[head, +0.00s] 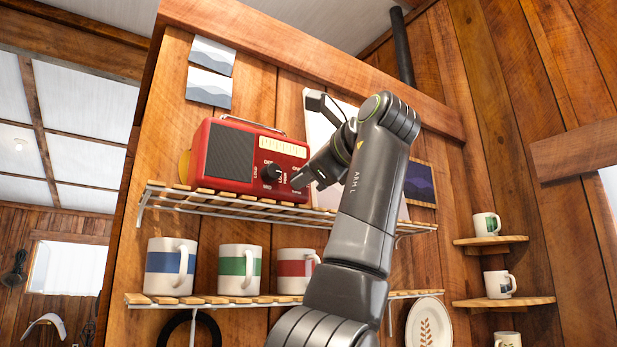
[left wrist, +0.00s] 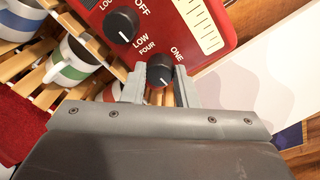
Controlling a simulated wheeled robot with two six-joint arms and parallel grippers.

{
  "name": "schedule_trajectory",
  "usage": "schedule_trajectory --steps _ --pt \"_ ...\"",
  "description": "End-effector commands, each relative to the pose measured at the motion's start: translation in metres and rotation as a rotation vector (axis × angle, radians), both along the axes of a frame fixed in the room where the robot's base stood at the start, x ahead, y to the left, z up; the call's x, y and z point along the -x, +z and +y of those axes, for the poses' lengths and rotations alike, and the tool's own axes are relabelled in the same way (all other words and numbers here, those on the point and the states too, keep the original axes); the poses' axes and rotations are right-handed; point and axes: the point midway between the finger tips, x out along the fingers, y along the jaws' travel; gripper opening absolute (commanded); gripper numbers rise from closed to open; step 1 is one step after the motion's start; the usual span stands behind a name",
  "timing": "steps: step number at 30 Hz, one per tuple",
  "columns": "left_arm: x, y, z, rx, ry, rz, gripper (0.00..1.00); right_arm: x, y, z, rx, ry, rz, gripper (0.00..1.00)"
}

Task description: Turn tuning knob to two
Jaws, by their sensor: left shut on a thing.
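A red radio (head: 262,147) with a dark speaker grille stands on the upper slatted shelf (head: 240,205). In the left wrist view its red face (left wrist: 200,60) shows two black knobs. The upper knob (left wrist: 121,22) has the words OFF, LOW and part of a third word around it. TWO is not visible.
Several striped mugs (head: 239,270) stand on the lower slatted shelf (head: 205,299). Pictures and a pale sheet hang on the wooden wall behind. Corner shelves (head: 490,240) with mugs are at the right. A white plate (head: 428,322) stands low at the right.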

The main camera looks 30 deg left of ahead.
Motion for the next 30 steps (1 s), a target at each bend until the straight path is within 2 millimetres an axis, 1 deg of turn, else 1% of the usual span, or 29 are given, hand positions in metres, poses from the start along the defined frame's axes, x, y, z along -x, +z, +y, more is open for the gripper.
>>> schedule_trajectory --steps 7,20,21,25,30 --pt "-0.0004 -0.001 -0.0002 -0.018 0.001 0.049 0.04 0.0002 -0.0023 -0.0001 0.0 0.0 0.0 0.36" --pt "-0.0004 -0.0008 -0.0002 -0.02 0.001 0.055 0.04 0.0002 -0.0022 -0.0001 0.0 0.0 0.0 0.36" --pt "-0.0004 -0.0008 -0.0002 -0.02 0.001 0.055 0.32 0.0002 -0.0022 -0.0001 0.0 0.0 0.0 0.36" --pt "-0.0003 -0.0006 -0.0002 -0.021 0.001 0.053 0.49 0.0002 -0.0022 -0.0001 0.0 0.0 0.0 0.36" --pt "-0.0002 -0.0003 -0.0002 -0.021 0.001 0.053 0.49 0.0002 -0.0021 -0.0001 0.0 0.0 0.0 0.36"
